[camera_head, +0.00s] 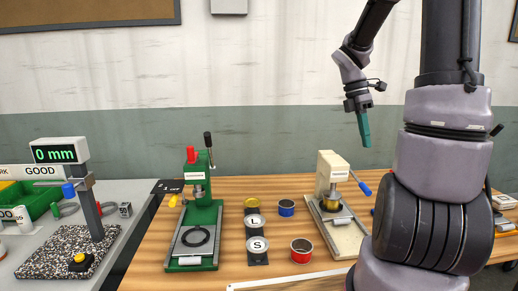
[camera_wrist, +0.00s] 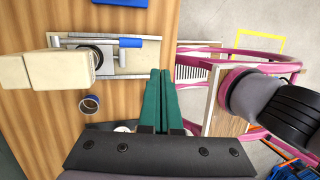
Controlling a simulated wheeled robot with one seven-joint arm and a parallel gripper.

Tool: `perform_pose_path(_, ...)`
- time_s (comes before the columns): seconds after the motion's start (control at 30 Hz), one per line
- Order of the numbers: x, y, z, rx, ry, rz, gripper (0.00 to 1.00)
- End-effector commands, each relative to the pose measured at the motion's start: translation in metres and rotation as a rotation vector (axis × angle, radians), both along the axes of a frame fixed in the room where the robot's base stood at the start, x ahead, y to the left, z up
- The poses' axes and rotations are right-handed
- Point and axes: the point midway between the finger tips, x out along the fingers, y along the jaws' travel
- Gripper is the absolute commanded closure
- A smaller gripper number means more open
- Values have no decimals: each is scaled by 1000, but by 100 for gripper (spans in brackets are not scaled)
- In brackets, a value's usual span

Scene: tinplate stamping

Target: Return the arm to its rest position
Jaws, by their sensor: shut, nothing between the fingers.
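My gripper (camera_head: 364,130) hangs in the air above the back right of the wooden table in the head view, its green fingers pointing down. The wrist view shows the two green fingers (camera_wrist: 160,78) pressed together with nothing between them. My arm is raised and bent, with the forearm coming down from the top of the head view. The gripper is above and to the right of the cream press (camera_head: 325,190) and touches nothing.
The wooden table (camera_head: 150,265) bears a green press (camera_head: 200,215), a blue cup (camera_head: 286,208), a red cup (camera_head: 301,250) and a plate marked L and S (camera_head: 256,236). A gauge (camera_head: 62,160) stands on a grey table at left. Air around the gripper is clear.

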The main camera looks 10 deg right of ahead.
Motion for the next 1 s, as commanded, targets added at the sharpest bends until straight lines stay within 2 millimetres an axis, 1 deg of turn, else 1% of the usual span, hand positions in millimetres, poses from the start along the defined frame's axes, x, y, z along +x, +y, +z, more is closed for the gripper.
perform_pose_path(0.07,-3,11,10,-22,-55,-70,100)
perform_pose_path(0.17,-13,33,28,-52,-178,-253,100)
perform_pose_path(0.27,-26,60,49,-51,-337,-506,100)
perform_pose_path(0.33,-36,78,62,-20,-442,-696,100)
perform_pose_path(0.47,-57,109,84,99,-598,-1058,100)
perform_pose_path(0.5,-63,118,90,149,-630,-1171,100)
perform_pose_path(0.6,-79,136,104,289,-673,-1430,100)
perform_pose_path(0.7,-92,149,114,419,-665,-1639,100)
perform_pose_path(0.8,-101,156,121,515,-636,-1781,100)
perform_pose_path(0.9,-105,160,124,565,-613,-1857,100)
perform_pose_path(1.0,-106,161,125,578,-603,-1882,100)
